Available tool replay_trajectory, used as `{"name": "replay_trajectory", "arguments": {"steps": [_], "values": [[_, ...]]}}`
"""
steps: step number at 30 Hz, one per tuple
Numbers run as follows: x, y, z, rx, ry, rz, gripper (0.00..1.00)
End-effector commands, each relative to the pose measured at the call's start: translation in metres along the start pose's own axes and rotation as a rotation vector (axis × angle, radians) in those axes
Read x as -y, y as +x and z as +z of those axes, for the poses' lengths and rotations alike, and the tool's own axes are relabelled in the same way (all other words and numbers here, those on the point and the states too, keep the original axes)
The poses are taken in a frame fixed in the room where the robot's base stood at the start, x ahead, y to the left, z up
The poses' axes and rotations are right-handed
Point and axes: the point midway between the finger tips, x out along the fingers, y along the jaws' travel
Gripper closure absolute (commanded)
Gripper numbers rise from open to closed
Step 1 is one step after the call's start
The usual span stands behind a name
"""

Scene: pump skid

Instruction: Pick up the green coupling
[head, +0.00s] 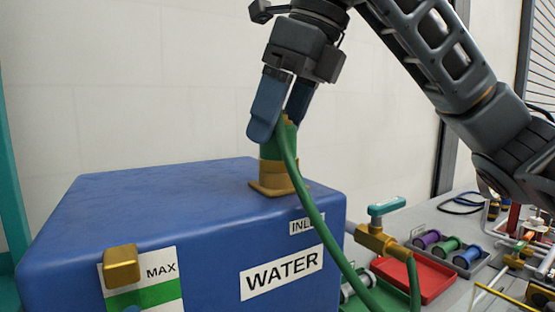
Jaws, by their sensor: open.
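A green, spool-shaped coupling (447,247) lies in the middle of a grey tray (470,272) at the right, between a purple one (427,239) and a blue one (467,257). My gripper (277,130) is far from it, above the blue tank at the centre. Its blue fingers are apart, around the upper end of a green hose fitting (270,146) that stands in the tank's brass inlet (272,184). I cannot tell whether the fingers touch the fitting.
The blue water tank (150,205) fills the lower left. A green hose (318,220) hangs from the fitting down its front. A brass valve with a teal handle (386,206) and a red tray (420,285) stand before the grey tray. Pipework (520,255) crowds the far right.

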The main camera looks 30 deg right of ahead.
Motion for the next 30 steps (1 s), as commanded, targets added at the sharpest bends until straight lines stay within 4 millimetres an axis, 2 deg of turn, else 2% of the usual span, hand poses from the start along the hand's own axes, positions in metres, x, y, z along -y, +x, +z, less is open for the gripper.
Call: {"name": "replay_trajectory", "arguments": {"steps": [6, 14, 30], "values": [[0.000, 0.022, 0.001, 0.000, 0.000, 0.002, 0.20], [0.000, 0.025, 0.000, 0.001, 0.000, 0.000, 0.20], [0.000, 0.024, 0.000, 0.001, 0.000, 0.000, 0.72]]}}
